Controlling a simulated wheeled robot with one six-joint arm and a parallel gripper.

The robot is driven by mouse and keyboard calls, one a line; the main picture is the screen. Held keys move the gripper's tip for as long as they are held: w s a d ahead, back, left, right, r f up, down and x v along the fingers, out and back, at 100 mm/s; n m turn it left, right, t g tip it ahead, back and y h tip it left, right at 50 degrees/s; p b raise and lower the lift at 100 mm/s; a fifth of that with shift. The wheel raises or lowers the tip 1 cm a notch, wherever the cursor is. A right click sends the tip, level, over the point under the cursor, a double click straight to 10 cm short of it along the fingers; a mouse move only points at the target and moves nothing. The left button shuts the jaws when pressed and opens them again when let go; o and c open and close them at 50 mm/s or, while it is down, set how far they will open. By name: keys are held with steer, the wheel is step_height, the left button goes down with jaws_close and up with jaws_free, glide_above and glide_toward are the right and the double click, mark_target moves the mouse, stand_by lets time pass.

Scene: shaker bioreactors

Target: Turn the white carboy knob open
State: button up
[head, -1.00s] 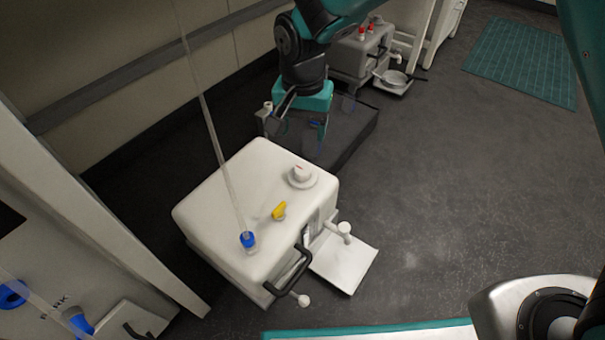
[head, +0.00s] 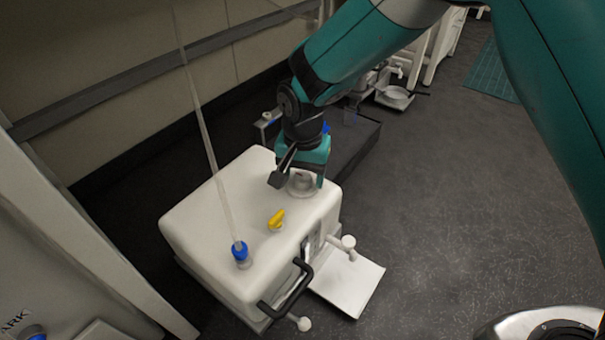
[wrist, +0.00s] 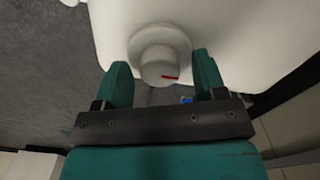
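The white carboy (head: 200,225) is a box-shaped tank standing upright on the floor. Its round white knob (head: 302,183) sits on the top near the far right corner, partly hidden by my gripper. The knob also shows in the wrist view (wrist: 157,70), with a red mark on its face. My gripper (wrist: 162,65) is open, with one teal finger on each side of the knob. Gaps show between the fingers and the knob in the wrist view. In the head view my gripper (head: 298,180) points down over the knob.
A yellow valve handle (head: 276,219) and a blue cap with a clear tube (head: 240,250) are on the carboy's top. A black handle (head: 287,290) and a white spigot (head: 345,245) are on its front, above a white tray (head: 352,285). A dark low platform (head: 355,150) stands behind.

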steer(key=c, duration=0.8)
steer(key=shift+c, duration=0.2)
